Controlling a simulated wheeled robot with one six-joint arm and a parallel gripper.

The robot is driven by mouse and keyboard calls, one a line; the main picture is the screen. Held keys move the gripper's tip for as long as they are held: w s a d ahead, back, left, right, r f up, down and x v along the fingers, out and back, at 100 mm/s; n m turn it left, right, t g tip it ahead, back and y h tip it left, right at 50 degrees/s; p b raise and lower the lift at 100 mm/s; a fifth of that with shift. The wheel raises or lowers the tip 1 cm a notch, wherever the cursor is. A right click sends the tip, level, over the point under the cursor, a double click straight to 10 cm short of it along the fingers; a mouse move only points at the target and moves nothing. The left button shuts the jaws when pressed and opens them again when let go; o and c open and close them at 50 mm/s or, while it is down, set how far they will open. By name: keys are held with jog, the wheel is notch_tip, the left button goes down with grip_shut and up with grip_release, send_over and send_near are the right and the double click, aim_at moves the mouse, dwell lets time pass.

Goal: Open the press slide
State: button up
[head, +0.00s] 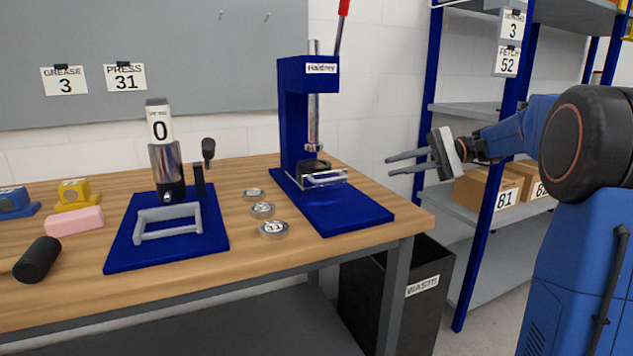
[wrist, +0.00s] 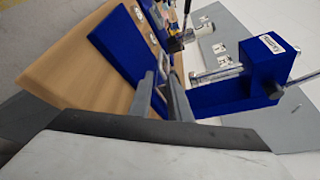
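The blue press (head: 293,125) stands at the right end of the wooden table, with a silver ram and a red-tipped lever. At its foot are a dark round seat (head: 314,165) and a pale bar-like slide handle (head: 325,181) above the blue base plate. My gripper (head: 389,167) is in the air to the right of the press, apart from it, fingers pointing left toward it. The fingers are parted with nothing visible between them. In the wrist view the press (wrist: 250,80) is at right, and my gripper (wrist: 163,82) is in front of its blue plate. How far the slide is out is unclear.
A second blue station (head: 120,250) with a grey frame stands left. Several small round tins (head: 262,210) lie between the stations. A pink block (head: 75,221) and a black-headed tool (head: 38,259) are far left. A black waste bin (head: 425,287) and shelving (head: 470,190) are right.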

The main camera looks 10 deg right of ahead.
aim_at(339, 179)
jog(key=x, duration=1.7)
jog(key=shift+a+f, duration=0.1)
jog(key=shift+a, duration=0.15)
jog(key=shift+c, duration=0.3)
grip_shut()
